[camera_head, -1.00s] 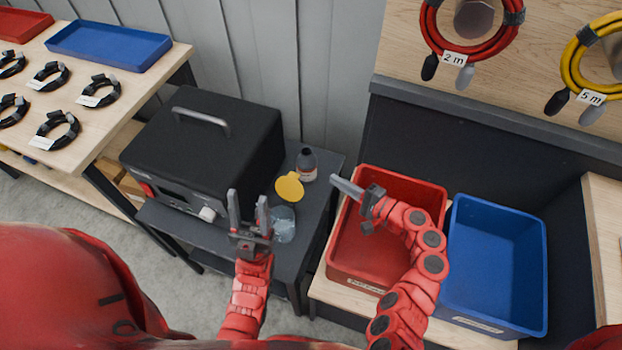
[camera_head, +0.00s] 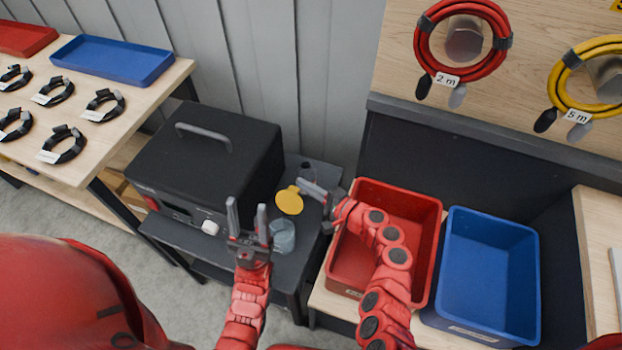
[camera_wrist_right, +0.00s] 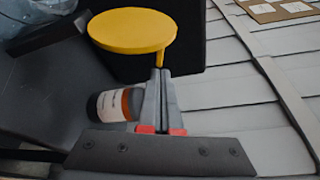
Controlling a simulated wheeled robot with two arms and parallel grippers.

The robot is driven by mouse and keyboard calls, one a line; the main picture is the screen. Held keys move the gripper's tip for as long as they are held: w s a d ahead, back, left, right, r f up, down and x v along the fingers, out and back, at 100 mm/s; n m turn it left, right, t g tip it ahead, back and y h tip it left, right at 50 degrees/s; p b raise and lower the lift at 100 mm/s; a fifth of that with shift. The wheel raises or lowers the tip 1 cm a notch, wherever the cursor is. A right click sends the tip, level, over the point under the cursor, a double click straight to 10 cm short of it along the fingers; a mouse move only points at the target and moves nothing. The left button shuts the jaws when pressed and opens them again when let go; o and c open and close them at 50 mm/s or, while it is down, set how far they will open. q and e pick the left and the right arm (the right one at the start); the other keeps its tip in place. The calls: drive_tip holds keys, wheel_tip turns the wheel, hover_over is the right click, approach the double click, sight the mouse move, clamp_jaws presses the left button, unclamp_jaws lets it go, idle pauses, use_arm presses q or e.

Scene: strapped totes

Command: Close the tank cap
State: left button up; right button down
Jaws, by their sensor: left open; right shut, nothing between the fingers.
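The round yellow cap (camera_head: 289,200) stands raised between the black box-shaped unit and my right gripper. In the right wrist view the cap (camera_wrist_right: 133,30) is a flat yellow disc with a small tab at its near edge. My right gripper (camera_head: 301,184) is shut and empty, its tips beside the cap; in the wrist view its tips (camera_wrist_right: 161,74) lie just below the tab. I cannot tell whether they touch. A clear container (camera_head: 282,237) stands below the cap. My left gripper (camera_head: 247,215) is open and upright, left of the container. The cap's hinge is not clear.
The black unit (camera_head: 205,155) with a grey handle fills the dark stand's left side. A red bin (camera_head: 340,270) and a blue bin (camera_head: 490,270) are to the right. A grey wall is behind.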

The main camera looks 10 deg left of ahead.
sight(299, 201)
drive_tip(key=shift+s+r, duration=0.15)
drive_tip(key=shift+s, duration=0.25)
drive_tip(key=s+n+b, duration=0.1)
drive_tip(key=b, duration=0.2)
drive_tip(key=s+r+n+y+b, duration=0.1)
drive_tip(key=s+n+b, duration=0.1)
drive_tip(key=b, duration=0.2)
drive_tip(key=s+a+r+n+t+b, duration=0.1)
drive_tip(key=n+b, duration=0.1)
drive_tip(key=b, duration=0.2)
drive_tip(key=shift+s+r+y, duration=0.15)
drive_tip(key=shift+s+y, duration=0.15)
drive_tip(key=shift+s+a+n+b, duration=0.1)
drive_tip(key=shift+s+n+b, duration=0.25)
drive_tip(key=shift+n+b, duration=0.2)
drive_tip(key=shift+s+a+r+b, duration=0.15)
drive_tip(key=shift+s+b, duration=0.2)
drive_tip(key=shift+s, duration=0.3)
drive_tip(key=shift+s+a+r+b, duration=0.15)
drive_tip(key=shift+s+b, duration=0.15)
drive_tip(key=shift+s, duration=0.35)
drive_tip(key=shift+s+a+f+b, duration=0.1)
drive_tip(key=shift+s+f+b, duration=0.2)
drive_tip(key=shift+s, duration=0.45)
drive_tip(key=shift+s+a+f+b, duration=0.15)
drive_tip(key=shift+s+b, duration=0.15)
drive_tip(key=shift+s, duration=0.45)
